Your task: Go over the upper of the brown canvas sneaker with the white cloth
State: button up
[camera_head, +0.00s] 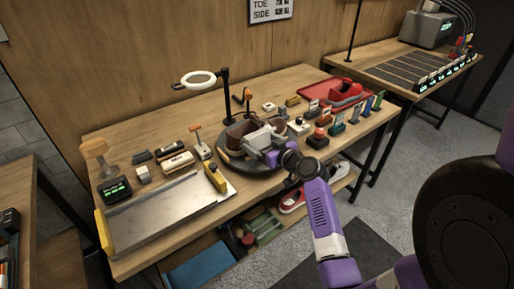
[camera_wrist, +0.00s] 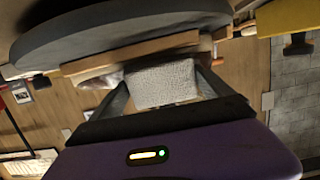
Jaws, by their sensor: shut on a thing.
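The brown canvas sneaker (camera_head: 238,131) is on a dark round turntable (camera_head: 228,162) on the workbench. My gripper (camera_head: 255,137) reaches over the sneaker and hides much of it. In the wrist view my gripper (camera_wrist: 162,78) is shut on the white cloth (camera_wrist: 163,88), a folded, textured pad between the two fingers. Just beyond the cloth a tan-brown band (camera_wrist: 130,49) shows, probably part of the sneaker, with the dark disc (camera_wrist: 110,30) past it. I cannot tell whether the cloth touches the upper.
A ring lamp (camera_head: 199,78) stands behind the turntable. A metal tray (camera_head: 160,215) and brushes (camera_head: 177,160) lie to the left. Several small bottles and blocks (camera_head: 318,138) and a red tray (camera_head: 322,88) crowd the right. A red shoe (camera_head: 292,202) sits on the shelf below.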

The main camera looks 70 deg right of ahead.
aim_at(253, 146)
jog(key=shift+s+d+b, duration=0.65)
jog(key=shift+d+b, duration=0.3)
jog(key=shift+d, duration=0.2)
jog(key=shift+s+d+b, duration=0.6)
jog(key=shift+d+b, duration=0.4)
jog(key=shift+d, duration=0.2)
jog(key=shift+s+d+b, duration=0.65)
jog(key=shift+d+b, duration=0.3)
jog(key=shift+d, duration=0.2)
jog(key=shift+f, duration=0.1)
jog(key=shift+w+a+p, duration=0.2)
jog(key=shift+w+a, duration=0.5)
jog(key=shift+a, duration=0.4)
jog(key=shift+w+a+p, duration=0.15)
jog(key=shift+w+a, duration=0.55)
jog(key=shift+a, duration=0.45)
jog(key=shift+w+a+p, duration=0.2)
jog(key=shift+w+a, duration=0.5)
jog(key=shift+a, duration=0.4)
jog(key=shift+w+a+p, duration=0.25)
jog(key=shift+w+a, duration=0.3)
jog(key=shift+a, duration=0.2)
jog(key=shift+w+a+p, duration=0.25)
jog(key=shift+w+a, duration=0.25)
jog(key=shift+a, duration=0.3)
jog(key=shift+w+b, duration=0.15)
jog(key=shift+b, duration=0.15)
